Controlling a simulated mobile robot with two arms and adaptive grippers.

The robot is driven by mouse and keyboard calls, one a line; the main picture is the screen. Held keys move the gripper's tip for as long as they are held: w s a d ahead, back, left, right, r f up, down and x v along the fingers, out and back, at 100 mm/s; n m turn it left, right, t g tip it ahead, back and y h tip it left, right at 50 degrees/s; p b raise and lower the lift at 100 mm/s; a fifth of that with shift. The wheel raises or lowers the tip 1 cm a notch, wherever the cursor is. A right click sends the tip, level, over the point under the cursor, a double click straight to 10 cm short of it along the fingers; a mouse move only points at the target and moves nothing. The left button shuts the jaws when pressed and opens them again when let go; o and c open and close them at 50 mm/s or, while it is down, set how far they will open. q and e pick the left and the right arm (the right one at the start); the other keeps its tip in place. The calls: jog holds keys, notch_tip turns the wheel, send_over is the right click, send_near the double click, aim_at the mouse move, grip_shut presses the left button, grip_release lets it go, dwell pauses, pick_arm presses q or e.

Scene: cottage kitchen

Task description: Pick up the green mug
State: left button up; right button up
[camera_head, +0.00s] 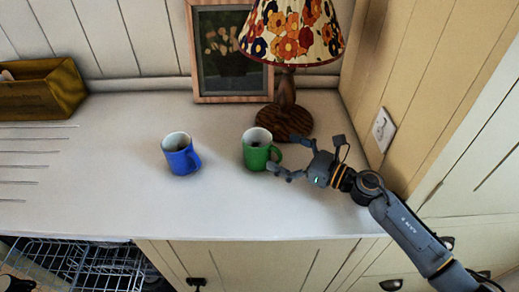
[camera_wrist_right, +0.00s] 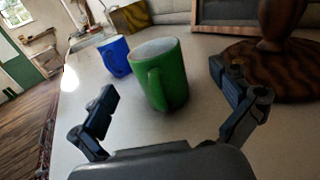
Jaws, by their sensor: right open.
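A green mug (camera_head: 256,150) stands upright on the white countertop, in front of the lamp, its handle on the right in the head view. My right gripper (camera_head: 304,157) is open just to the right of the mug, its fingers toward the handle. In the right wrist view, the green mug (camera_wrist_right: 165,80) stands ahead of the two spread fingers of my right gripper (camera_wrist_right: 170,98), handle facing the camera. Nothing is between the fingertips that I can see gripped. My left gripper is not in view.
A blue mug (camera_head: 180,155) stands left of the green one. A flowered lamp (camera_head: 287,112) stands close behind, near a framed picture (camera_head: 231,60) and the right wall. A wooden box (camera_head: 40,90) sits at the back left. An open dishwasher rack (camera_head: 85,262) is below the front edge.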

aim_at(270, 145)
jog(key=a, duration=0.1)
jog(key=a+p, duration=0.1)
jog(key=w+a, duration=0.1)
jog(key=shift+w+r+p, duration=0.1)
jog(key=shift+r+p, duration=0.2)
jog(key=shift+r, duration=0.1)
jog(key=p+x, duration=0.1)
jog(key=x, duration=0.2)
jog(key=shift+a+f, duration=0.15)
jog(key=shift+a, duration=0.05)
jog(key=shift+w+a, duration=0.15)
jog(key=shift+f, duration=0.1)
jog(key=c, duration=1.5)
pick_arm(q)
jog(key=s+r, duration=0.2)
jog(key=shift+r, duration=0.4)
